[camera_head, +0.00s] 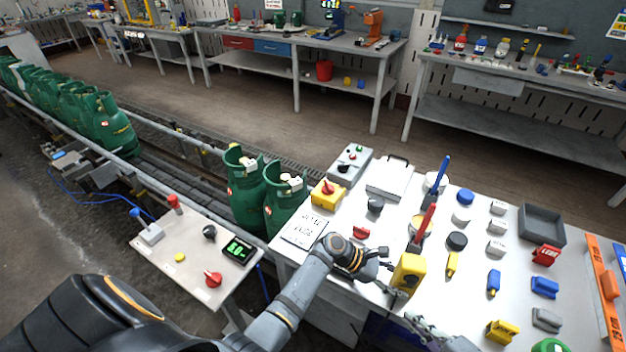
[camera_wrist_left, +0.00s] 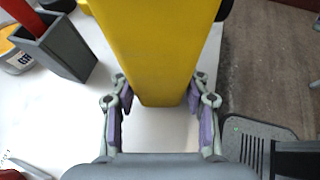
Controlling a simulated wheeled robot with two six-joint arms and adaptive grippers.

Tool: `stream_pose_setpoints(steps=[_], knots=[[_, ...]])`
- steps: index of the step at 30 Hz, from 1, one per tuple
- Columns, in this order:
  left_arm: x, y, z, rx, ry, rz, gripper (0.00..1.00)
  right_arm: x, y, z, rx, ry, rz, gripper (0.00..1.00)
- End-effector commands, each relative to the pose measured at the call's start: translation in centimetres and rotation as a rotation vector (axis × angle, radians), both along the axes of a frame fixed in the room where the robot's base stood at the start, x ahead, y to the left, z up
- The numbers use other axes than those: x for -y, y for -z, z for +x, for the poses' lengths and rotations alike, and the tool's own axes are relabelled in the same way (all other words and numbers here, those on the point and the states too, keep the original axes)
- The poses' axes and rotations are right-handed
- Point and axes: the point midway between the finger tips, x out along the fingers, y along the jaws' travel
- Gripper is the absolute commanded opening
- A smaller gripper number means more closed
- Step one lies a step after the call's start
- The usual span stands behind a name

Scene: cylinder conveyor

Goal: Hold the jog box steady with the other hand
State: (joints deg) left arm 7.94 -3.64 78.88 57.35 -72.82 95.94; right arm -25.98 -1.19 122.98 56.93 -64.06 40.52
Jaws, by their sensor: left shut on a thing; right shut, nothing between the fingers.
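A yellow box (camera_head: 411,270), which I take to be the jog box, stands on the white-topped workbench (camera_head: 385,325). It also fills the upper middle of the left wrist view (camera_wrist_left: 155,45). My left gripper (camera_head: 387,271) reaches it from the left. In the left wrist view its purple-padded fingers (camera_wrist_left: 160,100) are closed on the two sides of the box. My right gripper (camera_head: 424,322) is shut and empty at the front of the bench, just below and right of the box and apart from it. The box's front face is not visible in the wrist view.
Red and blue upright handles (camera_head: 426,222) stand close behind the box. A yellow box with a red knob (camera_head: 327,195) and a white sheet (camera_head: 304,229) lie to the left. Several small parts and a grey tray (camera_head: 541,226) are to the right. Green cylinders (camera_head: 246,190) stand on the conveyor.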

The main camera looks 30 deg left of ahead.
Motion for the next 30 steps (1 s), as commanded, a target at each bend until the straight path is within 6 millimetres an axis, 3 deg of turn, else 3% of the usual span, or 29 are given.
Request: stream_pose_setpoints(steps=[14, 15, 20, 30], knots=[[-0.03, 0.12, -0.06, -0.002, 0.0, 0.002, 0.09, 0.0, 0.01, 0.01, 0.0, 0.0, 0.0, 0.0], [-0.03, 0.12, -0.06, -0.002, 0.0, 0.002, 0.51, 0.0, 0.01, 0.01, 0.0, 0.0, 0.0, 0.0], [-0.03, 0.08, -0.03, -0.001, 0.0, 0.001, 0.72, 0.0, 0.01, 0.01, 0.0, 0.0, 0.0, 0.0], [-0.23, -0.05, -0.04, 0.0, -0.001, 0.001, 0.73, -0.01, 0.0, 0.01, 0.0, 0.0, 0.0, 0.0]])
